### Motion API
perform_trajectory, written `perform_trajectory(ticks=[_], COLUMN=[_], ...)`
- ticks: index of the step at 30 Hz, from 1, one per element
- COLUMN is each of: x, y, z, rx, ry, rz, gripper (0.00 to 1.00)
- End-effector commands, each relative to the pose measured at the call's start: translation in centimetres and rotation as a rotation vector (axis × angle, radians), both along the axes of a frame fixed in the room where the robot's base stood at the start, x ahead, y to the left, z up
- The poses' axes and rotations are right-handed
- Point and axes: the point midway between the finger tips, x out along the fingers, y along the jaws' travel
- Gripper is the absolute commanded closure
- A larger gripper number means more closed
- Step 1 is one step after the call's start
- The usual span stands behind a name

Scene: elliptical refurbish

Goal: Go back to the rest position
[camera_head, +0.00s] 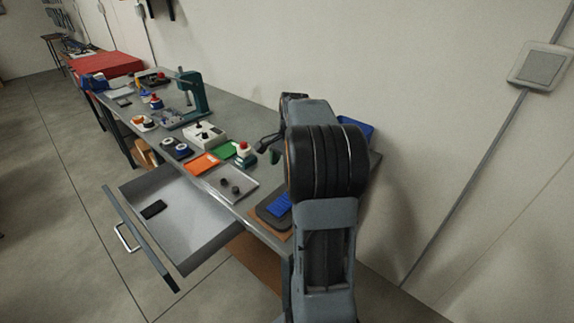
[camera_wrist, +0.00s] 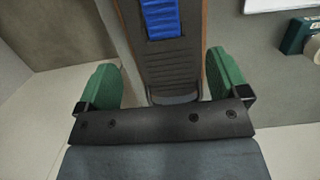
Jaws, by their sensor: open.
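In the wrist view my gripper (camera_wrist: 163,85) is open, with its two green fingers spread apart and nothing held between them. A dark ribbed part with a blue piece (camera_wrist: 161,18) shows beyond and between the fingers. In the head view my arm stands in front of the bench's near end and folds over it. One green fingertip of my gripper (camera_head: 274,157) shows just left of the arm, above the bench. The rest of the gripper is hidden behind the arm.
The long grey workbench (camera_head: 232,122) runs along the wall with many small parts on it. Its drawer (camera_head: 185,225) is pulled out and holds a small black item (camera_head: 153,209). A green press (camera_head: 196,95) stands farther back. The floor at left is clear.

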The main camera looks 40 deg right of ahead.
Motion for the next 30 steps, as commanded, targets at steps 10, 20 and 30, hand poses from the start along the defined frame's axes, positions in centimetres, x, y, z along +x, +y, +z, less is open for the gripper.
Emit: perform_trajectory(ticks=[10,20,30], x=[0.0,0.2,-5.1], y=[0.0,-0.3,9.2], z=[0.0,-0.8,-2.3], rx=[0.0,-0.019,-0.154], ry=[0.0,-0.035,-0.157], rz=[0.0,0.125,0.785], gripper=[0.07,0.07,0.07])
